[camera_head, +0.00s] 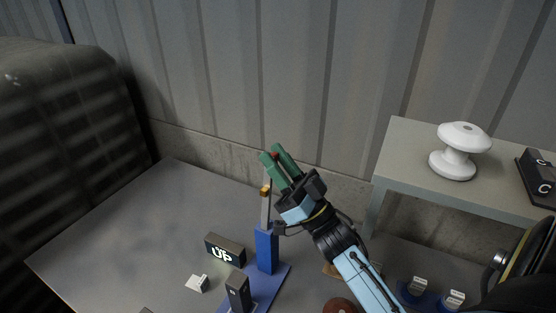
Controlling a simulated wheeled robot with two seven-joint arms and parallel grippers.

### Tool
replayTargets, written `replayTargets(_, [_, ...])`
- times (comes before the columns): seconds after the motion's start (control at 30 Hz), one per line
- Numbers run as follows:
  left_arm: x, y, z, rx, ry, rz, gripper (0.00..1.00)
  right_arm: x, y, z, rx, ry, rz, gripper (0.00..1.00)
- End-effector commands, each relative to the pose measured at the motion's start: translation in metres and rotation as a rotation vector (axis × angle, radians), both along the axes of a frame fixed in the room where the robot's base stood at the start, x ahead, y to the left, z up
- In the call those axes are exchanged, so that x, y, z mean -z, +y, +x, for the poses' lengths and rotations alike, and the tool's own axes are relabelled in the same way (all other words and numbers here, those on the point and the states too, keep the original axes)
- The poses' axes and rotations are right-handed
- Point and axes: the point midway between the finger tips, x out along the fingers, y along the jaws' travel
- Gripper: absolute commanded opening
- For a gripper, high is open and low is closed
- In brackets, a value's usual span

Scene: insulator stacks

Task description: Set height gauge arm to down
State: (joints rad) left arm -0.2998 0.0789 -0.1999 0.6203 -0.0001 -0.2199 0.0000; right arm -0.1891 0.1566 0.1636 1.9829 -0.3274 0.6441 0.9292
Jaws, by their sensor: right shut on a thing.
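The height gauge is a blue post (267,252) on a blue base plate (268,288), with a narrow grey upright (265,212) and a small orange piece (265,190) above it. My right gripper (279,160) has green fingers and reaches in from the lower right, above the post. The gauge arm appears raised. A dark block marked UP (225,250) sits left of the post. My left gripper is out of view.
Another dark labelled block (238,291) and a small white label (197,284) are near the base plate. The table's left side (130,230) is clear.

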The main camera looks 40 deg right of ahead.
Motion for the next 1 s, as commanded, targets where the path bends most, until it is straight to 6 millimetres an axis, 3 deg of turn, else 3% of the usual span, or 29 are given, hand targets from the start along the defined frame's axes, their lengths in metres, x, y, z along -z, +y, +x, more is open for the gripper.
replayTargets(0.37, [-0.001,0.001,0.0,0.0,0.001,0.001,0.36,-0.003,0.017,-0.009,0.001,-0.052,-0.108,0.0])
replayTargets(1.0, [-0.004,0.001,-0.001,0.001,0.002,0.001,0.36,0.003,0.078,-0.04,0.0,-0.242,-0.47,0.0])
